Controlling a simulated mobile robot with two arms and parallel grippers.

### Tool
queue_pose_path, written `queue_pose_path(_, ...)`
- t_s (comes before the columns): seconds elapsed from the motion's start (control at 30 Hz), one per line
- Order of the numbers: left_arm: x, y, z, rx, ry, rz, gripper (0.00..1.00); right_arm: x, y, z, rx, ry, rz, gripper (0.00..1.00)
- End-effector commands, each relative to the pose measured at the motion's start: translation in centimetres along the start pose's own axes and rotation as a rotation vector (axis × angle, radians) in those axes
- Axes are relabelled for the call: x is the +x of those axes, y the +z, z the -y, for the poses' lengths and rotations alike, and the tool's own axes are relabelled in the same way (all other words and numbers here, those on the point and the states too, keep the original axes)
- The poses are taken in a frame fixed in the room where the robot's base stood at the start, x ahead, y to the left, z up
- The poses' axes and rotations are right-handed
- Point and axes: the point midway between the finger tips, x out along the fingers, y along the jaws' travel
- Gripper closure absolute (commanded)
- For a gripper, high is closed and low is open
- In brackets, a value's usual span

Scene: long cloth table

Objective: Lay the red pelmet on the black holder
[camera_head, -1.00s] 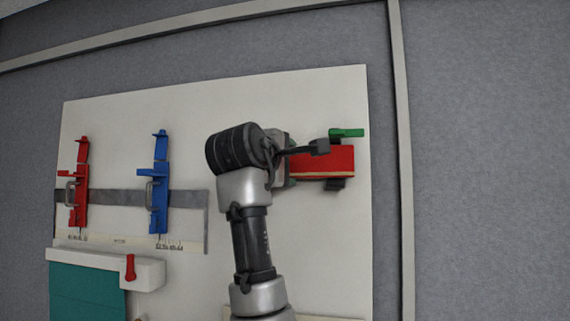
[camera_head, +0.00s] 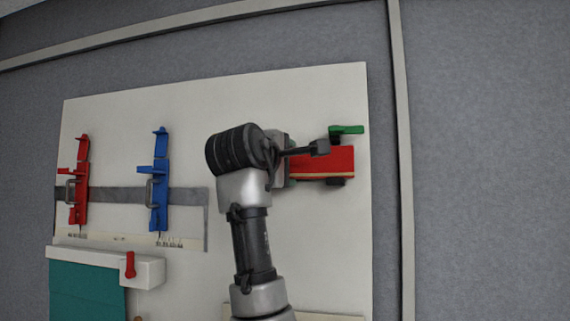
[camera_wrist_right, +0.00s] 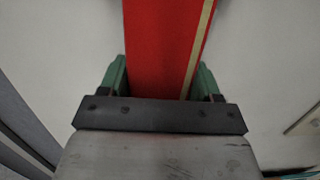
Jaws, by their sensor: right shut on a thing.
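The red pelmet (camera_head: 325,161) is a red bar with a thin pale stripe along its lower part, level against the white board. My right gripper (camera_head: 288,160) is shut on its left end. In the right wrist view the pelmet (camera_wrist_right: 165,45) runs away between the green fingers (camera_wrist_right: 161,80). A dark piece, likely the black holder (camera_head: 338,182), shows just under the pelmet; most of it is hidden, so I cannot tell whether they touch. My left gripper is not in view.
A green lever (camera_head: 346,130) sits just above the pelmet. A red clamp (camera_head: 80,185) and a blue clamp (camera_head: 160,185) hang on a grey strip at left. A white box (camera_head: 147,271) with a red handle (camera_head: 130,264) and teal cloth (camera_head: 85,293) is lower left.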

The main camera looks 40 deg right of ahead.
Motion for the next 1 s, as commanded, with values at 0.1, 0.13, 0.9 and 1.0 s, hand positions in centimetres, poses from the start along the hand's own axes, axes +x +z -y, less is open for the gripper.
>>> queue_pose_path(0.1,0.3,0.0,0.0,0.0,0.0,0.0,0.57,0.0,0.0,0.3,0.0,0.001,0.0,0.62)
queue_pose_path(0.13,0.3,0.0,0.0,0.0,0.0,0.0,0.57,0.0,0.0,0.4,0.0,0.001,0.0,0.62)
queue_pose_path(0.9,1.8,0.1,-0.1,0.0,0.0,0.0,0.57,-1.7,0.0,0.9,0.001,0.001,-0.002,0.07)
queue_pose_path(1.0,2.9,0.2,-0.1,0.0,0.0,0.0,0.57,-3.7,-0.1,1.0,0.001,0.003,-0.004,0.07)
